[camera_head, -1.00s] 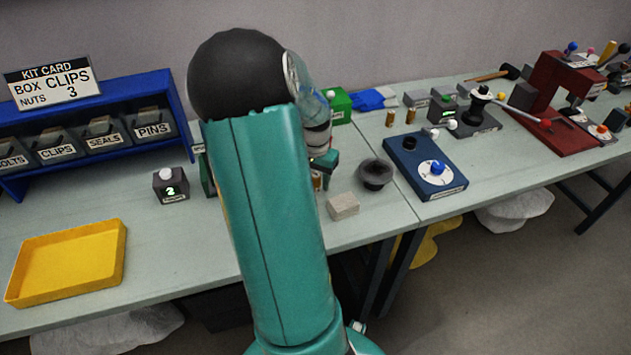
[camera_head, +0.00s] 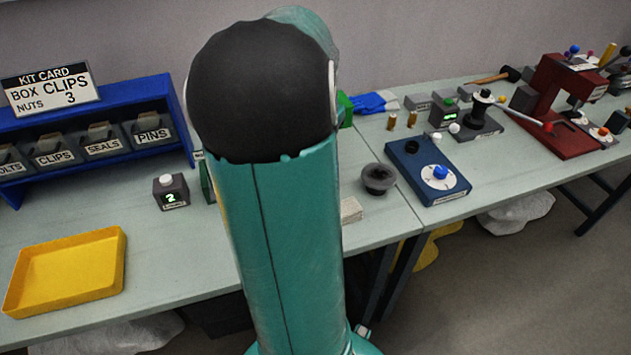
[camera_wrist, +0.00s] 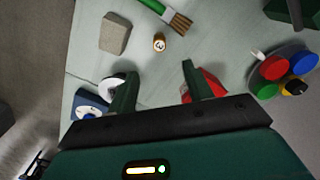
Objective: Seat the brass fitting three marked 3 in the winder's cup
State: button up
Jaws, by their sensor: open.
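My gripper (camera_wrist: 158,72) is open and empty in the wrist view, its two dark fingers apart. A small brass fitting (camera_wrist: 158,42) stands on the table just beyond the gap between the fingertips, not touching them. Its top bears a dark mark too small to read. In the head view my arm hides the gripper and this fitting. Two other brass fittings (camera_head: 391,121) (camera_head: 411,118) stand on the right table. A dark device with a black spool (camera_head: 482,104), perhaps the winder, stands behind them to the right; I cannot make out its cup.
A green-handled brush (camera_wrist: 165,12) and a grey block (camera_wrist: 115,34) lie near the fitting. A red object (camera_wrist: 207,86) is behind the right finger.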

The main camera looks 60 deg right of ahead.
notch_tip(320, 180, down, 14)
jog(key=shift+s+d+r, duration=0.1)
jog(key=shift+r, duration=0.1)
grip_shut()
dwell(0.5)
